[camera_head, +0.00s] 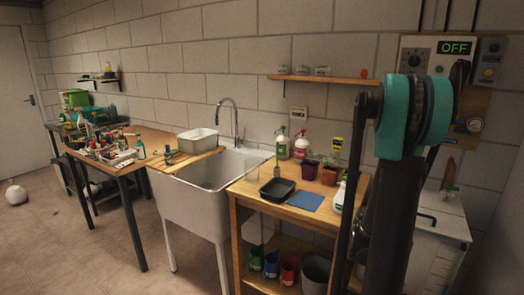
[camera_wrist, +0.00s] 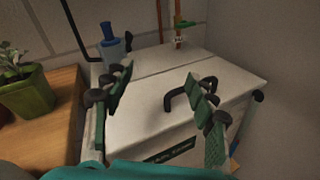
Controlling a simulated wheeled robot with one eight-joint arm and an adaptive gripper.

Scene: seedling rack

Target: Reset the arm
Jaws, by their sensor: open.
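My gripper (camera_wrist: 160,105) shows in the wrist view with its two green-padded fingers spread wide apart and nothing between them. Behind the fingers is a white chest (camera_wrist: 150,140) with a black handle on its lid. In the head view my arm, black with a teal joint, rises at the right. My gripper cannot be made out in the head view.
A wooden bench (camera_head: 240,215) holds a black tray (camera_head: 277,190), a blue mat (camera_head: 305,201), plant pots and spray bottles. A sink (camera_head: 200,190) stands to its left. A potted plant (camera_wrist: 28,92) is left of my gripper. Floor at front left is clear.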

